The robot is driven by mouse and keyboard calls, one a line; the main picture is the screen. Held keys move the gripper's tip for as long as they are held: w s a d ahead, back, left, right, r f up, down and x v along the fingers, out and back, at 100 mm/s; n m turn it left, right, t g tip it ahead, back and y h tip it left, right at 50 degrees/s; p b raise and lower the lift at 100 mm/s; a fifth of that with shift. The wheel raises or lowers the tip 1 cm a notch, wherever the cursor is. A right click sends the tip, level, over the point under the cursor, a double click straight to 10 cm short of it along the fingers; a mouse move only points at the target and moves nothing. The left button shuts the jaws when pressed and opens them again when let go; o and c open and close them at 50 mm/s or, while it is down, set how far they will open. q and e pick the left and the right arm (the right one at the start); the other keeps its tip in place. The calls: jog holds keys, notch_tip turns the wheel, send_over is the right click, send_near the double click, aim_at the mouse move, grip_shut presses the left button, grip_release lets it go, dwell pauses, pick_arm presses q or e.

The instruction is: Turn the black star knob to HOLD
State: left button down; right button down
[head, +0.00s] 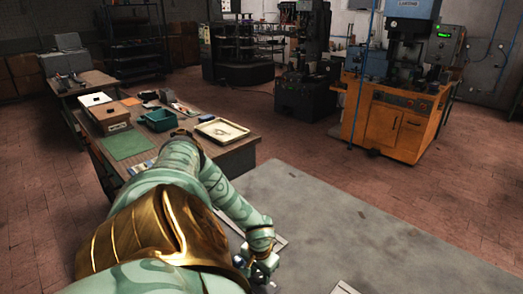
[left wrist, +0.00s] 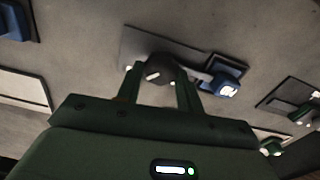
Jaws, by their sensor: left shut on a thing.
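The black star knob (left wrist: 157,72) shows in the left wrist view between the two fingers of my left gripper (left wrist: 160,86). It has a pale pointer mark on its face and sits on a dark plate (left wrist: 143,37). The gripper is shut on the knob, with one finger on each side. In the head view my left gripper (head: 262,268) is at the bottom, low over the grey surface, and my own arm hides most of the knob there. I cannot read a HOLD label. My right gripper is in neither view.
A blue part with a white mark (left wrist: 227,86) is close right of the knob in the left wrist view. Other dark plates (left wrist: 288,100) and a pale panel (left wrist: 24,90) lie around.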

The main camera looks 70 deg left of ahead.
aim_at(259, 276)
pick_arm(q)
jog(key=c, duration=0.9)
grip_release()
notch_tip(259, 276, up, 16)
jog(key=p, duration=0.2)
jog(key=shift+r+p, duration=0.15)
jog(key=shift+p, duration=0.15)
